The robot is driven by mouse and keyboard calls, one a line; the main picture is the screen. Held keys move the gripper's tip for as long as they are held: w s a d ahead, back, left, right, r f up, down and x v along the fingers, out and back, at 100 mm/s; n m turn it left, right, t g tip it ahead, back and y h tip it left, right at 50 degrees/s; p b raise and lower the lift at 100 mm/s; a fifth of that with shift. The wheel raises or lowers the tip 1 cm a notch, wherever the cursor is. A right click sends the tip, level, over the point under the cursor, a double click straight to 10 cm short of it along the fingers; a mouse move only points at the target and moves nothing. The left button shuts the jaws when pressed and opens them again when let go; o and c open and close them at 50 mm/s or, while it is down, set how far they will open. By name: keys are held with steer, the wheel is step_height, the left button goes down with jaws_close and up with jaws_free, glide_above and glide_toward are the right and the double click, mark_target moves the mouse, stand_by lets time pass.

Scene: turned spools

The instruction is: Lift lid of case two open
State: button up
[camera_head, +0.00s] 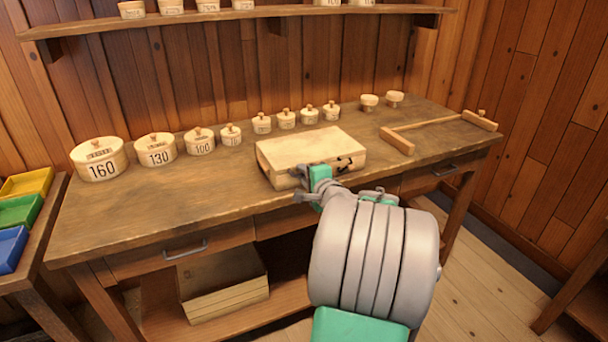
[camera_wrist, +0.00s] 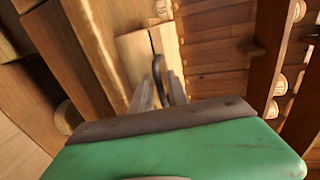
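A pale wooden case (camera_head: 305,146) lies on the workbench, with its lid down. A dark handle or latch (camera_head: 345,163) shows on its front side. No number is readable on the case.
The bench (camera_head: 110,226) holds a row of lidded round boxes, such as the one marked 160 (camera_head: 99,158), behind and left of the case. A wooden bar frame (camera_head: 430,130) lies at right. The bench's front left is clear.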

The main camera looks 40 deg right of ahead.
jaws_close()
stand_by(1.1)
